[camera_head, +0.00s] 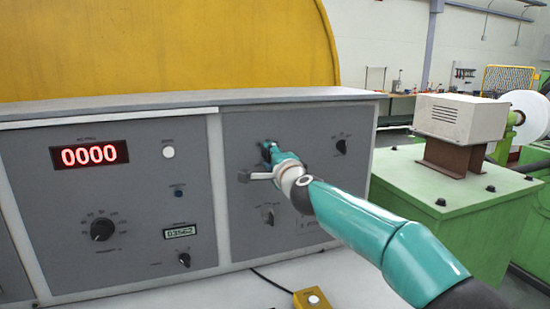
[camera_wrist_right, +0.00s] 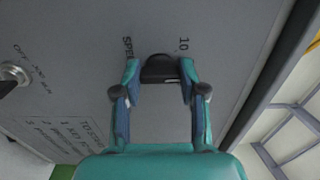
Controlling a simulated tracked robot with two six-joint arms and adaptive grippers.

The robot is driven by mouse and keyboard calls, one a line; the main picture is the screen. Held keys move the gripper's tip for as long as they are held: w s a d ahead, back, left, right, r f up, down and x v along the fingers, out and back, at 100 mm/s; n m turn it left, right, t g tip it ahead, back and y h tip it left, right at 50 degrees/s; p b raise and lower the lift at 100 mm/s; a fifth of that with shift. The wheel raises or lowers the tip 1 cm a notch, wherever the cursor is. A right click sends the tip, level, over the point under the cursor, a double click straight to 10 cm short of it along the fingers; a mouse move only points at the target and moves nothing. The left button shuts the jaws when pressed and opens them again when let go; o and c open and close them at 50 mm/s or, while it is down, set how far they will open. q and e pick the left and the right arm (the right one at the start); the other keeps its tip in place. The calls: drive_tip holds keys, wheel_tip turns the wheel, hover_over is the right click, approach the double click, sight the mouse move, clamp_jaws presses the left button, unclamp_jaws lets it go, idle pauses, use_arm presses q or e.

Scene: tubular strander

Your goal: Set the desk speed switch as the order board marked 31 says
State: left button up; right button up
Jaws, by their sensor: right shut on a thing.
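The desk speed switch is a black knob (camera_wrist_right: 160,69) on the grey desk panel (camera_head: 235,135). In the right wrist view printed letters beginning "SP" stand left of it and "10" right of it. My right gripper (camera_wrist_right: 161,78), teal with blue pads, is shut on the knob, one finger on each side. In the head view the right gripper (camera_head: 267,152) reaches the panel from the right and hides most of the knob, so its pointer setting cannot be read. No board marked 31 is in view. My left gripper is not in view.
The left panel has a red "0000" display (camera_head: 90,155), a large black dial (camera_head: 102,229) and a small counter (camera_head: 179,232). Another small knob (camera_head: 341,146) sits right of my gripper. A keyed switch (camera_wrist_right: 14,75) is nearby. A yellow box (camera_head: 313,300) lies in front.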

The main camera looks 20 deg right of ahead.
drive_tip(key=shift+f, duration=0.45)
drive_tip(key=o, duration=1.2)
drive_tip(key=shift+r, duration=0.1)
drive_tip(key=shift+c, duration=0.2)
drive_tip(key=shift+r, duration=0.15)
drive_tip(key=s, duration=1.2)
drive_tip(key=shift+d, duration=0.25)
